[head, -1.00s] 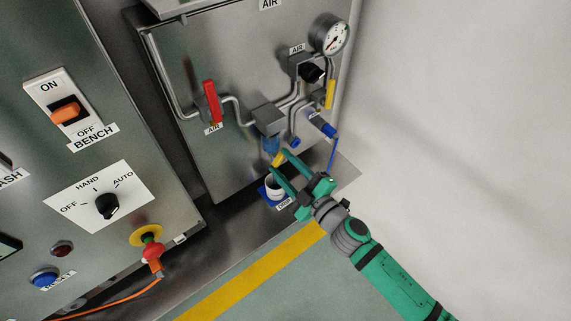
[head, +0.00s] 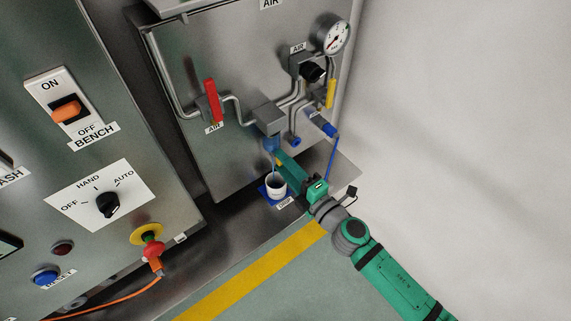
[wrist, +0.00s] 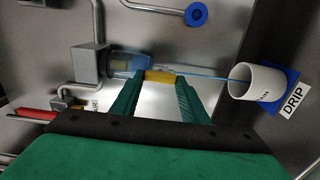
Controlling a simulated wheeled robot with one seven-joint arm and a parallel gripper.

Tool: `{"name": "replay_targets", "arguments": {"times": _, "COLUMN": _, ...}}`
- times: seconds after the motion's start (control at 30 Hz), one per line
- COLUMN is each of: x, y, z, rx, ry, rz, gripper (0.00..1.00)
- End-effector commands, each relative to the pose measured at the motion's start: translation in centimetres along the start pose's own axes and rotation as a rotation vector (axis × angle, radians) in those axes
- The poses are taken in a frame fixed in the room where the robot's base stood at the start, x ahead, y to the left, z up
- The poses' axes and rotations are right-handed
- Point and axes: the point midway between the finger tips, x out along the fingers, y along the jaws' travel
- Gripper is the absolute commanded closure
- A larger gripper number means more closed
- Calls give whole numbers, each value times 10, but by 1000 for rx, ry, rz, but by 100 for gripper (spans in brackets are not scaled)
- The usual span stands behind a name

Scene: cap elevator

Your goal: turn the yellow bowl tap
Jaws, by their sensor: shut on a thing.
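The yellow bowl tap (wrist: 160,77) sits at the outlet end of the clear blue bowl (wrist: 127,65). In the head view only a sliver of the tap (head: 278,162) shows beneath the bowl (head: 271,144). My gripper (wrist: 160,80) is shut on the tap, one green finger on either side. In the head view my gripper (head: 281,158) is seen edge-on, the fingers overlapping and covering most of the tap. A thin blue stream (wrist: 215,77) runs from the tap to the white cup (wrist: 257,81).
The cup (head: 276,184) stands on a blue mat beside the DRIP label (head: 284,203). A red-handled valve (head: 213,101) is on the left of the panel. A blue fitting with a hose (head: 329,130) and the gauge (head: 332,34) are to the right. Pipes run close to the bowl.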

Motion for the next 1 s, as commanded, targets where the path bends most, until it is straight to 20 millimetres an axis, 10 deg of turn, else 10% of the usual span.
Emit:
{"name": "replay_targets", "arguments": {"times": 0.57, "x": 0, "y": 1, "z": 5, "rx": -32, "ry": -10, "rz": 0, "gripper": 82}}
{"name": "replay_targets", "arguments": {"times": 0.6, "x": 0, "y": 1, "z": 5, "rx": -32, "ry": -10, "rz": 0, "gripper": 50}}
{"name": "replay_targets", "arguments": {"times": 0.63, "x": 0, "y": 1, "z": 4, "rx": -31, "ry": -9, "rz": 0, "gripper": 43}}
{"name": "replay_targets", "arguments": {"times": 1.0, "x": -2, "y": 0, "z": 2, "rx": -28, "ry": -4, "rz": 0, "gripper": 41}}
